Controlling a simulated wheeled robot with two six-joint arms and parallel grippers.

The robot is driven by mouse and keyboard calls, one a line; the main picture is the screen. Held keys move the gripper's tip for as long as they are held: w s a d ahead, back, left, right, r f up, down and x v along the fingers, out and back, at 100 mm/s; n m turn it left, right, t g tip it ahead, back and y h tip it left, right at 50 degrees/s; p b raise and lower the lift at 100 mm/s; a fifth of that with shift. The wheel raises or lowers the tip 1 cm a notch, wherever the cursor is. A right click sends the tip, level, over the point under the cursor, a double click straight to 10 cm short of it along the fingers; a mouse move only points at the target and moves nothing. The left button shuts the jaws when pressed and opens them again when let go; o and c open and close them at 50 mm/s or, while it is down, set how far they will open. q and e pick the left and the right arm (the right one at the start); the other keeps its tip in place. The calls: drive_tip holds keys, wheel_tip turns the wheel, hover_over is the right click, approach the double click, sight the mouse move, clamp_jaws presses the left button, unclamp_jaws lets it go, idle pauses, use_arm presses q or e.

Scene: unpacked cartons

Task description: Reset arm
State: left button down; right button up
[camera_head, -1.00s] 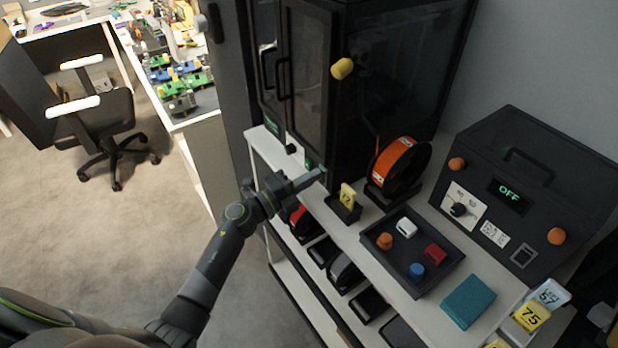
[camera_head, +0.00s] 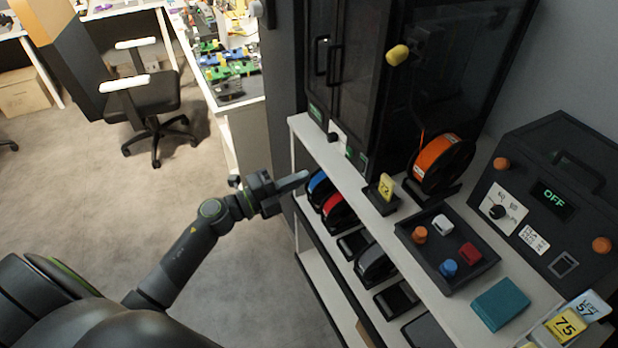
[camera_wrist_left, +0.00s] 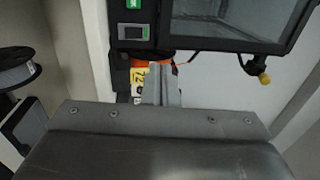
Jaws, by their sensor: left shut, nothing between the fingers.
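My left gripper (camera_head: 293,181) is shut and empty in the head view. It hovers beside the left edge of the white shelf unit (camera_head: 316,147), near the spools on its lower level. In the left wrist view its closed fingers (camera_wrist_left: 161,84) point toward the dark cabinet and a yellow number tag (camera_wrist_left: 138,78). The right gripper is not in view.
The dark cabinet (camera_head: 345,80) stands on the shelf top with an orange spool (camera_head: 441,164), a parts tray (camera_head: 455,277) and a box reading OFF (camera_head: 570,195). An office chair (camera_head: 150,98) stands on the open floor at left.

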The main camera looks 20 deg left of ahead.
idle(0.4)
use_arm(q)
drive_tip(key=s+a+f+n+y, duration=0.1)
drive_tip(key=a+f+n+y, duration=0.25)
drive_tip(key=f, duration=0.25)
drive_tip(key=a+f+n+t+y, duration=0.1)
drive_tip(key=a+f+n+y, duration=0.1)
drive_tip(key=f+n, duration=0.3)
drive_tip(key=s+a+f+n+y, duration=0.1)
drive_tip(key=a+f+n+y, duration=0.15)
drive_tip(key=f, duration=0.45)
drive_tip(key=s+a+f+n+g+y, duration=0.2)
drive_tip(key=s+f+n, duration=0.25)
drive_tip(key=f, duration=0.35)
drive_tip(key=s+a+f+n+g+y, duration=0.1)
drive_tip(key=s+f+n+g+y, duration=0.15)
drive_tip(key=s+f, duration=0.4)
drive_tip(key=s+d+f+n+g, duration=0.2)
drive_tip(key=s+f+g, duration=0.1)
drive_tip(key=s+f, duration=0.4)
drive_tip(key=s+d+f+n+g, duration=0.2)
drive_tip(key=s+f, duration=0.5)
drive_tip(key=s, duration=0.7)
drive_tip(key=s+d+f+n+g, duration=0.2)
drive_tip(key=s+f+n+g, duration=0.2)
drive_tip(key=s, duration=0.6)
wheel_tip(320, 180, down, 3)
drive_tip(key=shift+s+r+g, duration=0.1)
drive_tip(key=shift+s+g, duration=0.2)
drive_tip(key=shift+g, duration=0.45)
